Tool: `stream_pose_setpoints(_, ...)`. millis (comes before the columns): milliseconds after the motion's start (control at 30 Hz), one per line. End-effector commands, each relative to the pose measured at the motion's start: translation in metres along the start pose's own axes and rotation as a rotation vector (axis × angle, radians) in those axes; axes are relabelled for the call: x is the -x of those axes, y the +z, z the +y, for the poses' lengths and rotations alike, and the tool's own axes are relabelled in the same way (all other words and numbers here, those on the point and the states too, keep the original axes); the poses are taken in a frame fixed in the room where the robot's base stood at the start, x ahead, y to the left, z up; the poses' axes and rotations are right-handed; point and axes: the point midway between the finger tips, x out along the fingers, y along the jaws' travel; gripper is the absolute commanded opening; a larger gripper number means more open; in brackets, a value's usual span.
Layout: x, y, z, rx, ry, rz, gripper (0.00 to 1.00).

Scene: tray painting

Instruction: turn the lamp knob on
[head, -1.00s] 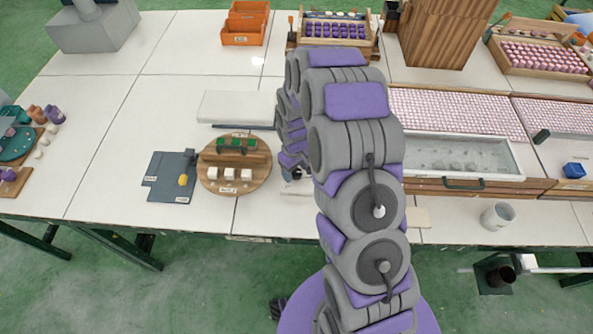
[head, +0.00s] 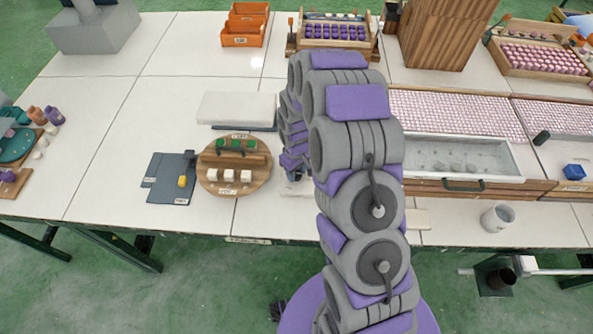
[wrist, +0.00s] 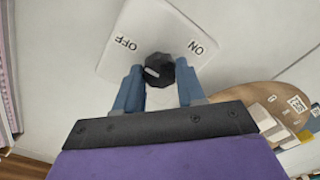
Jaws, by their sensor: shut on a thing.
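The black lamp knob (wrist: 159,70) has a pale pointer mark on its left side, towards the word OFF. It sits on a white plate (wrist: 150,25) printed OFF at left and ON at right in the wrist view. My gripper (wrist: 160,82) has its blue-grey fingers on both sides of the knob and is shut on it. In the head view my arm hides the knob and most of the gripper. I cannot make out the lamp itself.
A round wooden board (head: 262,180) with green and white blocks lies left of my arm; it also shows in the wrist view (wrist: 262,97). A dark grey plate (head: 165,190) with a yellow piece is farther left. A white mug (head: 497,218) stands at right near the table edge.

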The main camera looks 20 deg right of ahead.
Motion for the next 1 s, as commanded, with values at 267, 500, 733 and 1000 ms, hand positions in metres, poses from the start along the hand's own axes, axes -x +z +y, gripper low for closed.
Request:
stream_pose_setpoints(267,0.0001,0.0022,0.0001,-0.026,-0.001,-0.005,0.09)
stream_pose_setpoints(500,0.0008,0.0032,-0.0003,-0.146,-0.001,-0.008,0.09)
stream_pose_setpoints(733,0.0018,0.0041,-0.0012,-0.346,-0.001,-0.011,0.09)
stream_pose_setpoints(1000,0.0014,0.0043,-0.0020,-0.605,0.000,-0.010,0.09)
